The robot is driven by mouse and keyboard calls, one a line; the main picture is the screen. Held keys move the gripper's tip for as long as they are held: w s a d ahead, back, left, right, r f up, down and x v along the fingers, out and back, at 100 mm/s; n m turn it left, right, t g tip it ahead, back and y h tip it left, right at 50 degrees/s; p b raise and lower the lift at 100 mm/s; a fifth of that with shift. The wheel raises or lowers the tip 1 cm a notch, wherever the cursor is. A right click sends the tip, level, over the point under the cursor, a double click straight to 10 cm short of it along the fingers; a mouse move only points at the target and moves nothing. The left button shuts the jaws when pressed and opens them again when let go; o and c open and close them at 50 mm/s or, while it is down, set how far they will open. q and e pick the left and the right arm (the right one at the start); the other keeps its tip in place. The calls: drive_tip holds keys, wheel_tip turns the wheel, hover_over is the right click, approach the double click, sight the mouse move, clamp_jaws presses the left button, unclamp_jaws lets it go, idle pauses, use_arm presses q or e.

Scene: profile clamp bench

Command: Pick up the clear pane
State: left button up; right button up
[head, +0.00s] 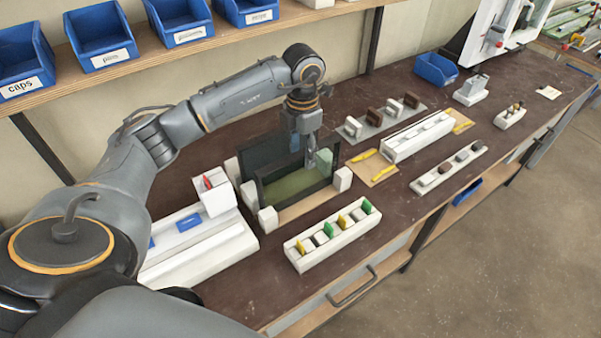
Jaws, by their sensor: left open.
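A greenish see-through pane (290,187) stands upright in a dark frame between white blocks on the bench; I take it to be the clear pane. A second dark upright panel (262,155) stands just behind it. My left gripper (310,158) points down at the right end of these panels, close to their top edges. It is open. Its fingertips are small here, and I cannot tell whether they touch the pane. My right gripper is not in view.
A white rack (333,236) with yellow and green pieces stands in front. A white fixture (200,245) with blue pieces lies left. Yellow tools (375,167) and a long white block (418,136) lie right. Blue bins (100,35) sit on the shelf above. The bench's front right is partly clear.

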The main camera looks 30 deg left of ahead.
sight(301, 169)
use_arm(q)
drive_tip(key=shift+f, duration=0.7)
drive_tip(key=f+p, duration=0.1)
drive_tip(key=f, duration=0.1)
drive_tip(key=f+p, duration=0.2)
drive_tip(key=shift+s+a, duration=0.1)
drive_tip(key=shift+a, duration=0.1)
drive_tip(key=shift+f, duration=0.7)
drive_tip(key=shift+r, duration=0.15)
clamp_jaws()
